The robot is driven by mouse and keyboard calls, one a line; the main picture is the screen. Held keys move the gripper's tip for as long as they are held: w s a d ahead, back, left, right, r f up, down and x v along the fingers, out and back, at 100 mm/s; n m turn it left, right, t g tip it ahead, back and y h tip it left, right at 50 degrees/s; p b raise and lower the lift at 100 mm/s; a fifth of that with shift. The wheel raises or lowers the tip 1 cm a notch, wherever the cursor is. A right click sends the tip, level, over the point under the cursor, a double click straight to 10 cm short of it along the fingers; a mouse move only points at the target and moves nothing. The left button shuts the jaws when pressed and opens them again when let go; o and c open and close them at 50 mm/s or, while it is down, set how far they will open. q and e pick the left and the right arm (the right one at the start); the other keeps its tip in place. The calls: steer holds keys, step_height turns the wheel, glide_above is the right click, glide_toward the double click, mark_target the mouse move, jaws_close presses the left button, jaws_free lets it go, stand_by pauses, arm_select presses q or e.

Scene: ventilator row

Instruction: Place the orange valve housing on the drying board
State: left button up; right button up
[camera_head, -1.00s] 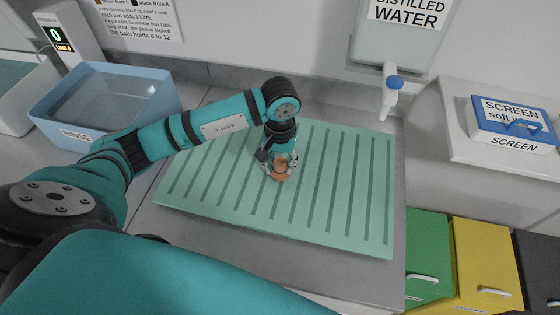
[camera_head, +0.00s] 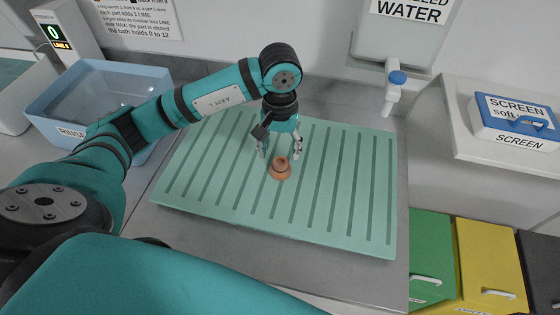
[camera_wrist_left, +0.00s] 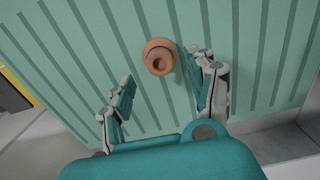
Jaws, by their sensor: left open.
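The orange valve housing (camera_head: 280,169) stands on the green ribbed drying board (camera_head: 340,205), near its middle. It also shows in the left wrist view (camera_wrist_left: 159,58), with its round opening facing the camera. My left gripper (camera_head: 280,154) is open above and just behind the housing, its fingers apart and empty. In the left wrist view the open fingers (camera_wrist_left: 166,92) are clear of the housing, which lies beyond their tips. My right gripper is not in view.
A blue rinse bin (camera_head: 95,95) stands left of the board. A distilled water tank with a tap (camera_head: 392,92) hangs behind it. A blue-lidded screen box (camera_head: 515,118) is on the right counter.

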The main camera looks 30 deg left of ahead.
mark_target(280, 161)
arm_select(q)
step_height(280, 161, up, 6)
steer(key=b, duration=0.1)
steer(key=shift+r, duration=0.2)
stand_by(0.3)
